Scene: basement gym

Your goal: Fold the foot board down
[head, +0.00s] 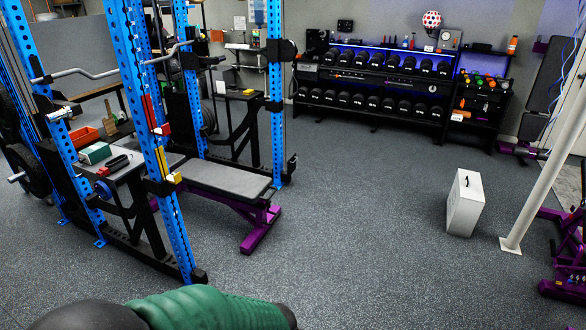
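I cannot pick out a foot board with certainty in the head view. A dark upright board-like panel (546,85) stands at the far right wall, partly behind a white post. A padded flat bench (225,180) with purple feet stands at the blue rack. Neither of my grippers is in view, so I see no contact with anything.
A blue power rack (162,180) with a bar fills the left. A dumbbell rack (375,85) lines the back wall. A white box (465,205) stands on the floor near the white post (548,150). The middle floor is clear. A green and black rounded shape (205,308) is close at the bottom.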

